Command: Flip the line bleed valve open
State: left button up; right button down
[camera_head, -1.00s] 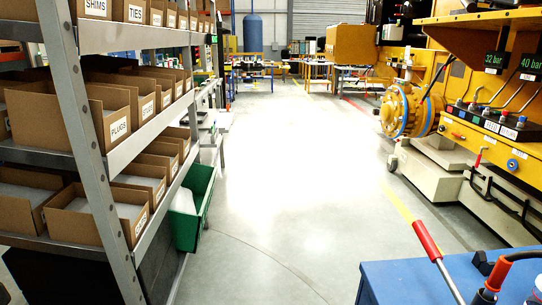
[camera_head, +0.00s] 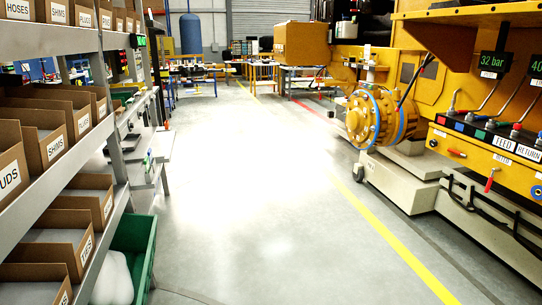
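A yellow panel (camera_head: 478,160) on the large yellow machine stands at the right. It carries a row of couplings with coloured bases and hoses, above labels such as FEED and RETURN. A small red lever (camera_head: 457,153) lies roughly level on the panel's front. A second red lever (camera_head: 490,184) points down at its lower edge. A blue round knob (camera_head: 536,192) sits to the right of it. I cannot tell which of these is the line bleed valve. Two gauges (camera_head: 493,65) above show green digits, one reading 32 bar. Neither of my grippers is in view.
A grey shelf rack (camera_head: 62,180) with labelled cardboard boxes runs along the left, with a green bin (camera_head: 134,240) at its foot. A flanged yellow drum (camera_head: 375,118) on a wheeled carrier stands before the machine. The floor (camera_head: 260,190) between is clear, with a yellow line.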

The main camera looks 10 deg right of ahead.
aim_at(490, 178)
jog(key=i+z, duration=0.35)
jog(key=i, duration=0.2)
jog(key=i+z, duration=0.3)
jog(key=i, duration=0.25)
jog(key=i+j+z, duration=0.2)
jog(key=i+z, duration=0.15)
jog(key=i, duration=0.15)
jog(key=i+z, duration=0.3)
jog(key=i, duration=0.3)
jog(key=i+z, duration=0.35)
jog(key=i, duration=0.25)
jog(key=u, duration=0.3)
